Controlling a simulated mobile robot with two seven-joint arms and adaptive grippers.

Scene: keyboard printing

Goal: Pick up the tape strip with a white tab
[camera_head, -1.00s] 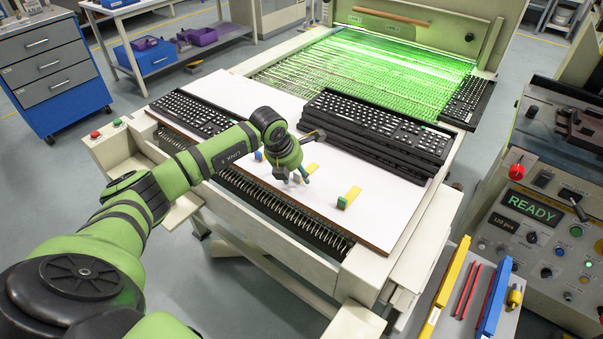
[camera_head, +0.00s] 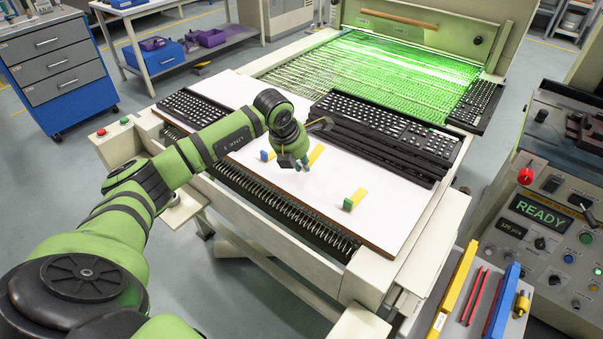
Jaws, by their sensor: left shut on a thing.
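My left gripper (camera_head: 302,166) is shut over the front area of the white work surface. A yellow tape strip (camera_head: 316,154) shows just behind its fingers, and the gripper is shut on this strip at its near end. The strip's tab is hidden by the fingers, so its colour cannot be read now. A strip with a blue tab (camera_head: 264,155) stands to the left of the gripper. A yellow strip (camera_head: 359,194) with a green tab (camera_head: 347,204) is to the right. My right gripper is not in view.
The white surface (camera_head: 385,217) is clear around the green tab. Stacked black keyboards (camera_head: 385,135) stand behind the gripper, and another keyboard (camera_head: 196,112) lies at left. A green-lit machine bed (camera_head: 385,70) is behind. A control panel (camera_head: 545,225) reads READY at right.

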